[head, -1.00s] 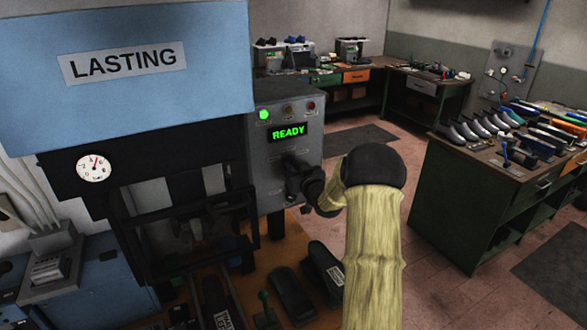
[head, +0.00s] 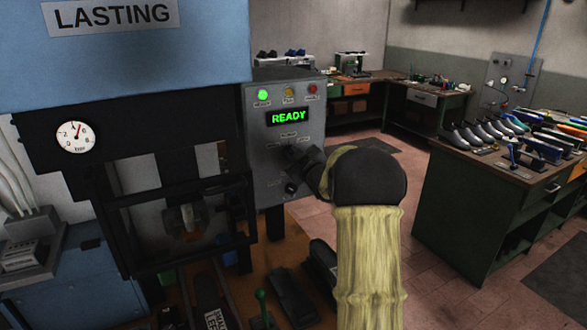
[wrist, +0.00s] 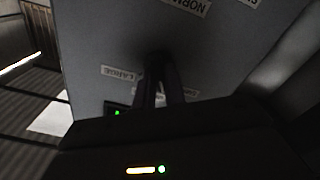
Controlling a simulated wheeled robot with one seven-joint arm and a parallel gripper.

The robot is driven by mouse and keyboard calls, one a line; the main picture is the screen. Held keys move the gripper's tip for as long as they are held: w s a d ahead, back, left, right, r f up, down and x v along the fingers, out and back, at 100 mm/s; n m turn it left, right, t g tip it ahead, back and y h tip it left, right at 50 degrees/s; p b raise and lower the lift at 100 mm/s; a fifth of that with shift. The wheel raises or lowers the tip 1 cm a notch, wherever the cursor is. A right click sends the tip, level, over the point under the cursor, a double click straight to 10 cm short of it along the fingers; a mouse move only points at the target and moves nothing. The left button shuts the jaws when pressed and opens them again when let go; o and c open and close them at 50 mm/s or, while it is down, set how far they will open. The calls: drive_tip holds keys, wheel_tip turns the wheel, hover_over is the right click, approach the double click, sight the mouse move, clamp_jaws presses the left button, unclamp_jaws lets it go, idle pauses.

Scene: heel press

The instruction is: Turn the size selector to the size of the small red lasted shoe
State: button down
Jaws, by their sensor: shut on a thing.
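My gripper (head: 308,160) reaches the front of the grey control panel from the right. It is shut on a dark knob, seen between its fingers in the wrist view (wrist: 157,80). This appears to be the size selector. Labels sit around it; one in the wrist view reads LARGE, upside down. The selector's pointer is hidden by the fingers, so I cannot tell its setting. Another black knob (head: 290,187) is lower on the panel, apart from the gripper. I cannot make out a small red lasted shoe clearly; the area under the press is dark.
The panel's display (head: 289,117) reads READY and a green lamp (head: 263,95) is lit. The blue LASTING press (head: 150,45) stands left. Black pedals (head: 290,295) are below. A green bench (head: 470,205) with lasts stands right, with open floor between.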

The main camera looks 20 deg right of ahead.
drive_tip(key=n+b, duration=0.2)
drive_tip(key=b, duration=0.1)
drive_tip(key=shift+f+n, duration=0.1)
drive_tip(key=shift+n, duration=0.2)
idle(0.3)
drive_tip(key=c, duration=1.5)
unclamp_jaws()
drive_tip(key=shift+o, duration=0.2)
drive_tip(key=shift+s, duration=0.1)
drive_tip(key=s+b, duration=0.5)
drive_tip(key=s, duration=1.2)
drive_tip(key=shift+s+d, duration=0.15)
drive_tip(key=shift+d, duration=0.1)
